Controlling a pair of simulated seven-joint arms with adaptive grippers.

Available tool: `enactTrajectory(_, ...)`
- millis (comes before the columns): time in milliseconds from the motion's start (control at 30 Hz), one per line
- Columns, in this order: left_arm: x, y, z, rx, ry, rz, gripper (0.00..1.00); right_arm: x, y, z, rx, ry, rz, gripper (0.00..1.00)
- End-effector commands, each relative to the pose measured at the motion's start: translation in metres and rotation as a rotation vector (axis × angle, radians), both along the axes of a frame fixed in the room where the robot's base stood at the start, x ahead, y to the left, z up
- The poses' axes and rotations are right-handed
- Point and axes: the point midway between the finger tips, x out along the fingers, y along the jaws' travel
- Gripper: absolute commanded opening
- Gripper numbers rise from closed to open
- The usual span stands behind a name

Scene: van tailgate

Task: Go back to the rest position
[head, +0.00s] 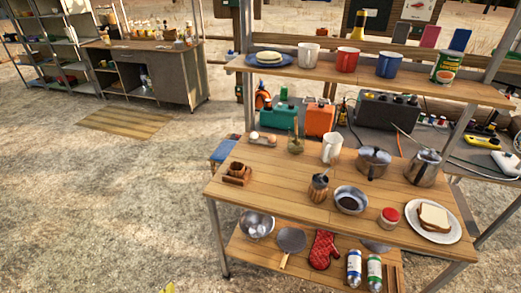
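The wooden work table (275,188) stands at the centre right. On it are a wooden block holder (237,174), a white mug (332,148), a wooden cup with a utensil (318,187), a metal bowl (350,200), metal pots (373,162), a red-lidded jar (389,217) and a white plate (411,223) with sliced bread (433,217).
An upper shelf (290,71) holds mugs, a plate and a green can (446,68). A lower shelf (245,257) holds a pan, a red mitt (324,250) and bottles. A cabinet (160,75) stands far left. The ground (90,200) at left is open.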

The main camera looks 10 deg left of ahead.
Motion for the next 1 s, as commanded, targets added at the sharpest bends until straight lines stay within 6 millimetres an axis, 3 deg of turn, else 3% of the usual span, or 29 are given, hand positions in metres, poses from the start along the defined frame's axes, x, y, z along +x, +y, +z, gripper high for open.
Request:
enactTrajectory(267, -0.001, -0.017, -0.089, -0.075, 0.070, -0.010, 0.79, 0.000, 0.000, 0.000, 0.000, 0.000, 0.000, 0.44)
enactTrajectory(467, -0.020, -0.034, -0.187, -0.167, 0.145, 0.001, 0.79, 0.000, 0.000, 0.000, 0.000, 0.000, 0.000, 0.44)
enactTrajectory(700, -0.068, -0.047, -0.293, -0.272, 0.233, 0.045, 0.79, 0.000, 0.000, 0.000, 0.000, 0.000, 0.000, 0.44)
enactTrajectory(1000, -0.156, -0.051, -0.392, -0.377, 0.331, 0.142, 0.79, 0.000, 0.001, 0.000, 0.001, 0.000, -0.001, 0.44)
